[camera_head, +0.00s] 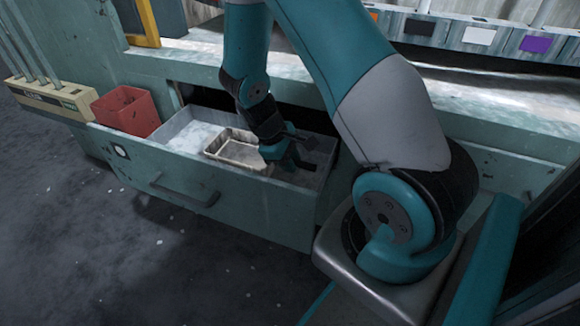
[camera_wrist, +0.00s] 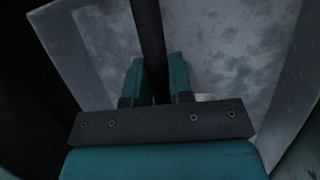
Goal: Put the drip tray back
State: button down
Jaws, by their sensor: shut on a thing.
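A shallow beige tray (camera_head: 222,157), which looks like the drip tray, lies in the left and middle part of the open drawer (camera_head: 250,193). My gripper (camera_head: 284,160) is down inside the drawer, close by the tray's right end. In the wrist view my gripper (camera_wrist: 154,78) has its two teal fingers closed either side of a narrow dark bar (camera_wrist: 149,35). I cannot tell whether this bar belongs to the tray. A small pale piece (camera_wrist: 205,97) shows just right of the fingers. My wrist hides part of the tray's far right side.
A red open bin (camera_head: 126,112) and a beige rack (camera_head: 48,98) with rods stand left of the drawer. The drawer has a dark front handle (camera_head: 185,192). Its floor (camera_head: 192,137) is bare at the left. The bench edge (camera_head: 500,142) runs behind my arm.

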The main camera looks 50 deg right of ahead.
jog(key=shift+f, duration=0.45)
jog(key=shift+f, duration=0.5)
jog(key=c, duration=1)
grip_release()
